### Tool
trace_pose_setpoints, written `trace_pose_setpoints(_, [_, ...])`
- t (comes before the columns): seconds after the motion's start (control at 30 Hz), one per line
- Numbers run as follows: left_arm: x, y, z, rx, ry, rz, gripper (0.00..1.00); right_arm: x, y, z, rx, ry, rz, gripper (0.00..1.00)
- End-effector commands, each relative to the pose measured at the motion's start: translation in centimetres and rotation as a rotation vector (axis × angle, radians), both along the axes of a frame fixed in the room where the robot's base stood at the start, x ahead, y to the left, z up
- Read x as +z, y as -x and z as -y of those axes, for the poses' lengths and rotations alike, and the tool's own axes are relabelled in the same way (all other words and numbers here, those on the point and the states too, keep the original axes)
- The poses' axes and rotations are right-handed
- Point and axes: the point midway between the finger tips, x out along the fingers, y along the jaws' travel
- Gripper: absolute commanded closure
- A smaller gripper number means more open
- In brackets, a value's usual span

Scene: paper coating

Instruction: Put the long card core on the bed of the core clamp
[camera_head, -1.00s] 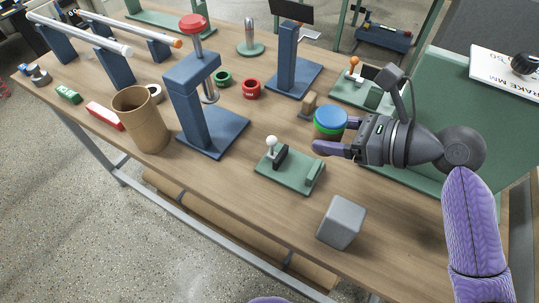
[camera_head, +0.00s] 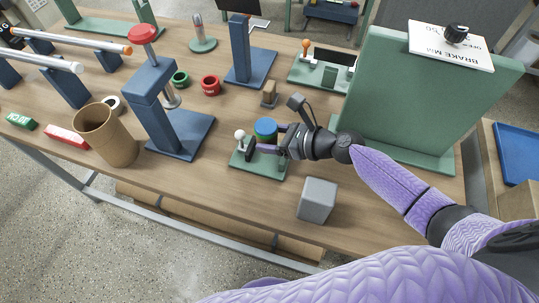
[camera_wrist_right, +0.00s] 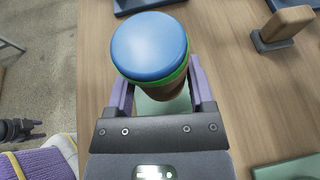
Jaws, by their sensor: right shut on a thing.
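My right gripper (camera_head: 268,141) is shut on a brown core with a blue top and green band (camera_head: 266,128), which I take as the long card core. In the right wrist view the core (camera_wrist_right: 150,48) stands between the purple fingers (camera_wrist_right: 160,92), its blue end facing the camera and its lower part hidden. The core clamp (camera_head: 270,170), a green base with a white-knobbed lever and dark block, lies below the core in the head view. I cannot tell whether they touch. My left gripper (camera_wrist_right: 22,129) shows small at the right wrist view's left edge, jaws unclear.
A grey block (camera_head: 317,200) stands right of the clamp near the front edge. A blue press (camera_head: 180,135) and brown tub (camera_head: 107,138) stand left. A tall green panel (camera_head: 425,95) stands to the right.

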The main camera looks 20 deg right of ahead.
Motion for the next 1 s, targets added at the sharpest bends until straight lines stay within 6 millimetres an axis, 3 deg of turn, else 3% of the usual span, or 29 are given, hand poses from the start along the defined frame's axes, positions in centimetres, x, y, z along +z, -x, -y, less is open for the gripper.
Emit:
trace_pose_setpoints(0.03, [-1.0,0.1,0.0,0.000,0.000,-0.003,0.41,-1.2,0.0,0.0,-0.001,-0.001,-0.001,0.87])
trace_pose_setpoints(0.27, [-3.5,0.2,-0.3,-0.003,-0.003,-0.007,0.41,-5.1,0.0,0.0,0.001,-0.002,-0.003,0.87])
trace_pose_setpoints(0.6, [-3.4,0.1,-0.8,-0.009,-0.009,-0.001,0.41,-5.1,0.0,0.0,0.001,-0.001,0.000,0.87])
trace_pose_setpoints(0.63, [-3.4,0.1,-0.7,-0.009,-0.009,-0.001,0.41,-5.1,0.0,0.0,0.001,-0.001,0.000,0.29])
trace_pose_setpoints(0.7, [-3.3,0.1,-0.7,-0.008,-0.008,-0.001,0.41,-5.0,0.0,0.0,0.001,-0.001,0.000,0.14])
trace_pose_setpoints(0.77, [-3.3,0.1,-0.6,-0.007,-0.007,-0.002,0.41,-5.0,0.0,0.0,0.001,-0.001,0.000,0.02])
trace_pose_setpoints(0.8, [-3.3,0.1,-0.6,-0.007,-0.007,-0.002,0.41,-5.0,0.0,0.0,0.001,0.000,0.001,0.00])
trace_pose_setpoints(1.0, [-3.2,0.2,-0.5,-0.004,-0.005,-0.004,0.41,-4.9,0.0,0.0,0.001,0.000,0.001,0.00])
